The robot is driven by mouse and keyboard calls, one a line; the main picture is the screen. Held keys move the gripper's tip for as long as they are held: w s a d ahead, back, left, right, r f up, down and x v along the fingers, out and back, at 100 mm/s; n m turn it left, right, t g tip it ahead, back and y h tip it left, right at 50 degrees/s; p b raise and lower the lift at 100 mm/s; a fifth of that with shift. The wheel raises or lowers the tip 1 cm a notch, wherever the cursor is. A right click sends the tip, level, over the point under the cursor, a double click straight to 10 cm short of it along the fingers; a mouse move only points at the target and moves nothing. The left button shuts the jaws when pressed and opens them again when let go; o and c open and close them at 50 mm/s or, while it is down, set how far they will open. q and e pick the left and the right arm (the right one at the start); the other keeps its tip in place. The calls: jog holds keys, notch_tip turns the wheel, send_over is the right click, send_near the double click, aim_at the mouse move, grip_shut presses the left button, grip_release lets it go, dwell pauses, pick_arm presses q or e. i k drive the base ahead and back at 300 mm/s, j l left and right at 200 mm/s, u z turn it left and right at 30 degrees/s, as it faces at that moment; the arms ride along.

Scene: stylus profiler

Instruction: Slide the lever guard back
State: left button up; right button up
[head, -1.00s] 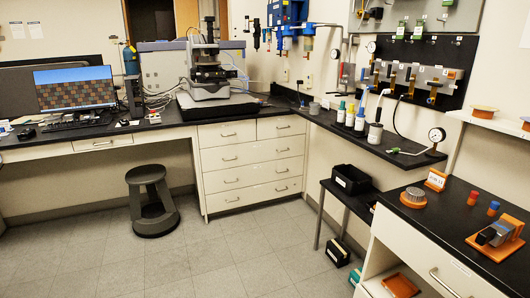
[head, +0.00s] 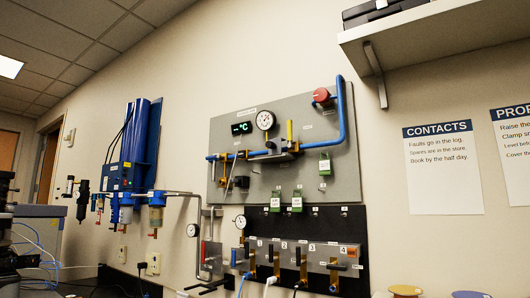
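No part is plainly marked as the lever guard, and I cannot tell for sure which it is. On the grey wall panel (head: 226,119) there is a blue pipe (head: 344,105) with yellow-handled parts and a small dark grey block (head: 270,157) in its middle. Below, on the black panel (head: 320,225), a grey plate (head: 316,254) carries numbered labels, with brass-coloured valves (head: 303,262) along it. Green-and-white tags (head: 325,164) hang on the panels. Neither of my grippers is in view.
A shelf (head: 430,40) with a black case (head: 375,12) juts out at the upper right. Blue filter units (head: 130,165) hang on the wall at left. Posters (head: 443,170) are at right. Orange and yellow round tops (head: 405,290) show at the bottom edge.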

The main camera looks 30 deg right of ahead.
aim_at(274, 146)
jog(key=i+z, duration=0.35)
jog(key=i, duration=0.15)
jog(key=i+j+z, duration=0.2)
jog(key=i+z, duration=0.15)
jog(key=i, duration=0.1)
